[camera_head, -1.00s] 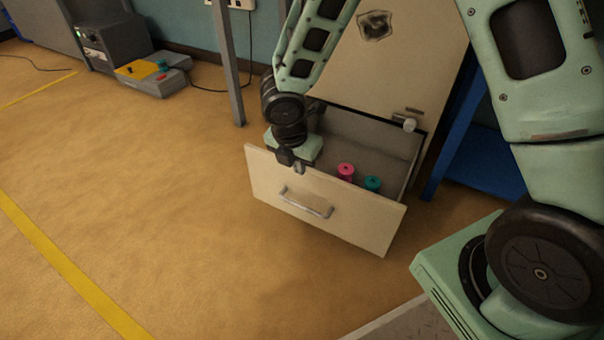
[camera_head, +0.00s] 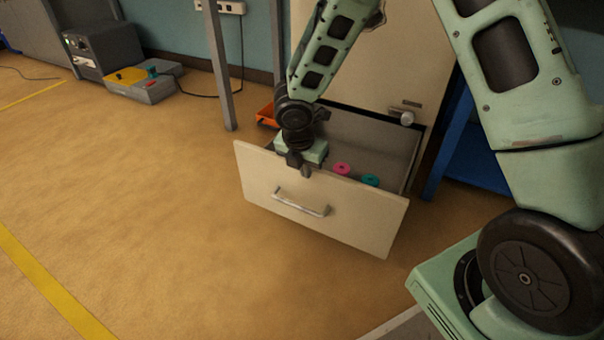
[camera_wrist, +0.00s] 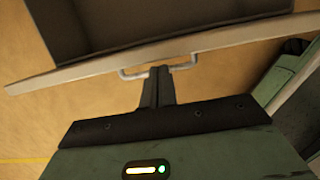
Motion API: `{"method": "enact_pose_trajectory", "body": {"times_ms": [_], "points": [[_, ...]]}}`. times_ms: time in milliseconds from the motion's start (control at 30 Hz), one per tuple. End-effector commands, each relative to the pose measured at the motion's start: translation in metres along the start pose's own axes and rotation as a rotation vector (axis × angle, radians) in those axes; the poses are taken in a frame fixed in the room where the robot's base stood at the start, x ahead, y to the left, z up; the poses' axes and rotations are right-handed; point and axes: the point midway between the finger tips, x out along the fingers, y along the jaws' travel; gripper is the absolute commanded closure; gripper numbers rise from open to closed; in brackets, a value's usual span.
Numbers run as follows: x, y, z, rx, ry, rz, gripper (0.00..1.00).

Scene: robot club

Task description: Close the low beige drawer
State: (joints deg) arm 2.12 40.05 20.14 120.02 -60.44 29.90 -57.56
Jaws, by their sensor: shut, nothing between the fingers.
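The low beige drawer (camera_head: 345,222) stands open, pulled out from the beige cabinet (camera_head: 395,65). A metal bar handle (camera_head: 300,203) is on its front. A pink spool (camera_head: 341,169) and a teal spool (camera_head: 370,180) are inside. My gripper (camera_head: 305,172) is shut and empty at the drawer front's top edge, left of the spools. In the wrist view my shut fingers (camera_wrist: 157,85) point toward the drawer front's rim (camera_wrist: 215,39) near the handle (camera_wrist: 150,74). I cannot tell whether they touch it.
An orange bin (camera_head: 266,116) sits behind the drawer, left of the cabinet. A grey post (camera_head: 215,65) stands farther left. A blue frame (camera_head: 455,140) is right of the cabinet. The floor in front and to the left is clear.

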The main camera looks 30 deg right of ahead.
Motion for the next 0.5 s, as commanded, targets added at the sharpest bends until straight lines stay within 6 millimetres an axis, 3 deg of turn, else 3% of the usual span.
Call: {"method": "enact_pose_trajectory", "body": {"times_ms": [333, 500], "points": [[-0.001, 0.0, 0.002, 0.0, 0.0, 0.0, 1.0], [0.0, 0.0, 0.017, 0.001, -0.001, -0.001, 1.0]]}}
